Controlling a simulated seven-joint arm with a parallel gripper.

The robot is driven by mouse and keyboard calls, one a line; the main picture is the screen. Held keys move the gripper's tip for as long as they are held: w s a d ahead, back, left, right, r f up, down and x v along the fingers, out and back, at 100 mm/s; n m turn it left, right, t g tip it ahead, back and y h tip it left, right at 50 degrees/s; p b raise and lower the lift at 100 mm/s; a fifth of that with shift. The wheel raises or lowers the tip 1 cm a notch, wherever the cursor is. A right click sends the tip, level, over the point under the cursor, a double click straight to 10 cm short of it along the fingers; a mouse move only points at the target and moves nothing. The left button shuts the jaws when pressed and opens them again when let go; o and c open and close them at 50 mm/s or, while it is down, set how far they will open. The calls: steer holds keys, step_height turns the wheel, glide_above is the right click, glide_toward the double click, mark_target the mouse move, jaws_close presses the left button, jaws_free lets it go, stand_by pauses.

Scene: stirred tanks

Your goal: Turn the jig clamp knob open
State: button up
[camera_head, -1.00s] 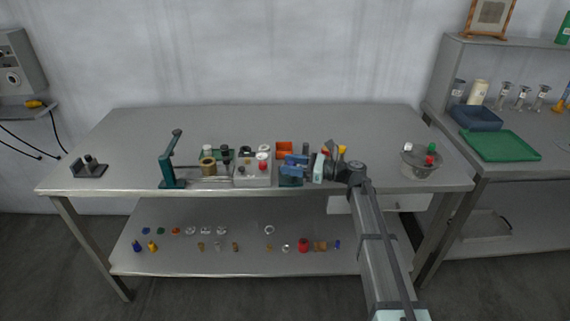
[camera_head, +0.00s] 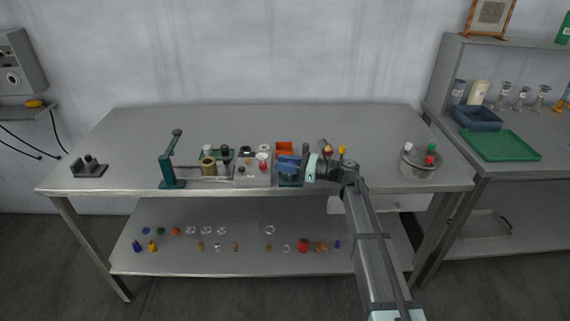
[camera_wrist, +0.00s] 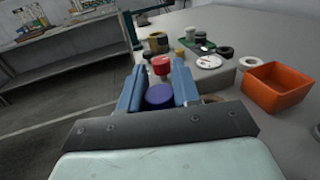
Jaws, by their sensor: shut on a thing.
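My gripper (camera_head: 284,162) is at the middle-right of the bench, its blue fingers pointing left. In the wrist view, my gripper (camera_wrist: 158,75) has a round purple-blue knob (camera_wrist: 159,96) between its fingers, and I take this for the jig clamp knob. It is shut on the knob. The dark jig base (camera_head: 290,182) shows below the fingers in the head view; the fingers hide most of the rest of the jig. How far the knob is turned cannot be told.
A red knob (camera_wrist: 161,65) stands just beyond the fingertips, on a pale grey box (camera_head: 252,177). An orange open box (camera_wrist: 274,88) is close on the right. A green stand (camera_head: 170,165) is farther left. A steel pot (camera_head: 420,163) stands at the right; the bench back is clear.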

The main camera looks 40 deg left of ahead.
steer(key=shift+c, duration=1)
steer(key=shift+t, duration=0.3)
steer(key=shift+m+t+y, duration=0.7)
steer(key=shift+m+t, duration=0.3)
steer(key=shift+t, duration=0.1)
steer(key=m+t+y, duration=0.1)
steer(key=m+t, duration=0.1)
steer(key=t, duration=0.2)
steer(key=shift+w+m, duration=0.15)
steer(key=shift+m, duration=0.25)
steer(key=m+t, duration=0.1)
steer(key=t, duration=0.1)
steer(key=m+t, duration=0.1)
steer(key=t, duration=0.1)
steer(key=m+t, duration=0.1)
steer(key=t, duration=0.1)
steer(key=shift+w+m, duration=0.3)
steer(key=shift+w, duration=0.1)
steer(key=shift+w+m+t+h, duration=0.25)
steer(key=shift+m+t+h, duration=0.35)
steer(key=shift+m+t, duration=0.5)
steer(key=shift+w+m+t+h, duration=0.25)
steer(key=shift+m+t+h, duration=0.5)
steer(key=shift+t, duration=0.85)
